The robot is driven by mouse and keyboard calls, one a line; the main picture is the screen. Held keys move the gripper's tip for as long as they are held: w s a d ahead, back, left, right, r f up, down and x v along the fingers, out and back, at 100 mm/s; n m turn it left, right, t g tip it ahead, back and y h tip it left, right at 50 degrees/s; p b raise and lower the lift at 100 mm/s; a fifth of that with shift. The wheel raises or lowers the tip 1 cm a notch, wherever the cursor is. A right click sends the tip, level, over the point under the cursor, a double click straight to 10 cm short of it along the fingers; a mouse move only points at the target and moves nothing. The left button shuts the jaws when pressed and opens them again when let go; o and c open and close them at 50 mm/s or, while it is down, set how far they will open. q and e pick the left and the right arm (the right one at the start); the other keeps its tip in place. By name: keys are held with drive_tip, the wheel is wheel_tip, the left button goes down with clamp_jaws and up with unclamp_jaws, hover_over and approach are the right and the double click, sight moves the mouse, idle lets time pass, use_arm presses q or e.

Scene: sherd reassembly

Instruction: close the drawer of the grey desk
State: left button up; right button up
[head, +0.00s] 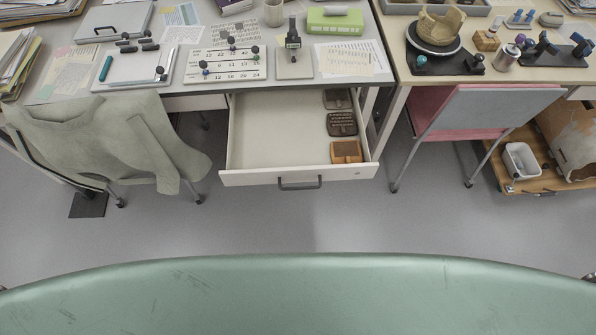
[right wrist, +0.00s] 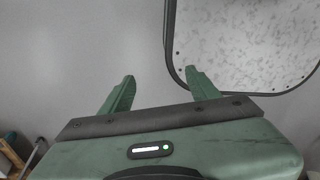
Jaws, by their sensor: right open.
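The grey desk (head: 180,102) stands at the top centre-left in the head view. Its white drawer (head: 270,130) is pulled far out toward me, with a dark bar handle (head: 300,184) on its front. My left gripper is not in view.
A chair with a grey-green garment (head: 120,140) stands left of the drawer. A pink and grey chair (head: 470,115) stands right, by a wooden-topped desk (head: 425,77). Open grey floor (head: 290,230) lies in front of the drawer. A dark-edged speckled panel (right wrist: 245,45) is near my right gripper.

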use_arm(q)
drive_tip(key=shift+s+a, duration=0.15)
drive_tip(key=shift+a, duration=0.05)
use_arm(e)
drive_tip(key=shift+w+a, duration=0.25)
drive_tip(key=shift+w, duration=0.1)
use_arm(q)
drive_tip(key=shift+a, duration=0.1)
use_arm(e)
drive_tip(key=shift+d, duration=0.1)
drive_tip(key=shift+c, duration=0.3)
